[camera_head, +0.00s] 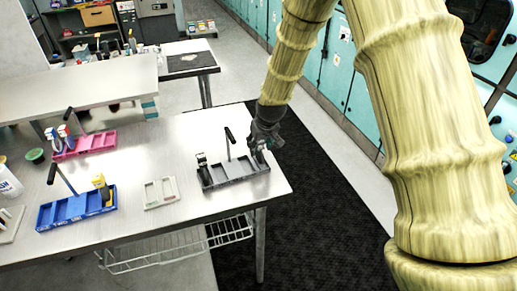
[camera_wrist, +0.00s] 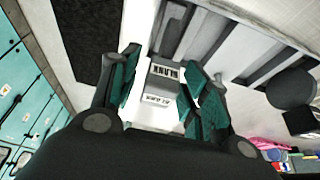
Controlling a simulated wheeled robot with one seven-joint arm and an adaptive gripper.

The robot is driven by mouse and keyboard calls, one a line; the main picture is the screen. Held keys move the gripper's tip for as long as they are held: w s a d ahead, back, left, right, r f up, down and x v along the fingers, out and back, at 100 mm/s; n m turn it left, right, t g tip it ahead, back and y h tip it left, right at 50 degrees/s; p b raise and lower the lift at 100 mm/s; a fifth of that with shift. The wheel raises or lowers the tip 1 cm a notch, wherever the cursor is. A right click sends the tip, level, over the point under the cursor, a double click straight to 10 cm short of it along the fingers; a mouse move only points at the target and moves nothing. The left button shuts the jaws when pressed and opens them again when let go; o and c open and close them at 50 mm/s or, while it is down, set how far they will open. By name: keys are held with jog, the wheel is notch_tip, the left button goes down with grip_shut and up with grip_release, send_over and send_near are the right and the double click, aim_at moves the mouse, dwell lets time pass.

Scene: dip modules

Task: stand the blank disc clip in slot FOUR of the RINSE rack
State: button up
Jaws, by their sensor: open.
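The dark grey rack (camera_head: 235,177) stands at the right end of the table, with a tall black-topped handle. Its name and slot numbers are not readable. My gripper (camera_head: 262,143) is over the rack's right end. In the wrist view my gripper (camera_wrist: 168,88) is open, with one teal-padded finger on each side of a grey clip-like piece (camera_wrist: 164,70). That piece bears a dark-lettered label and a white label, neither clearly readable. I cannot tell whether the fingers touch it or how deep it sits. The rack's slots (camera_wrist: 255,62) show as dark stripes beside it.
A black clip (camera_head: 202,160) stands at the rack's left end. A light tray (camera_head: 160,193), a blue rack (camera_head: 75,208) with a yellow clip (camera_head: 101,184) and a pink rack (camera_head: 88,144) stand further left. The table's right edge lies just beyond the grey rack.

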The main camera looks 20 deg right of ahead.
aim_at(263, 160)
jog(key=b+v, duration=0.2)
jog(key=v, duration=0.7)
dwell(0.5)
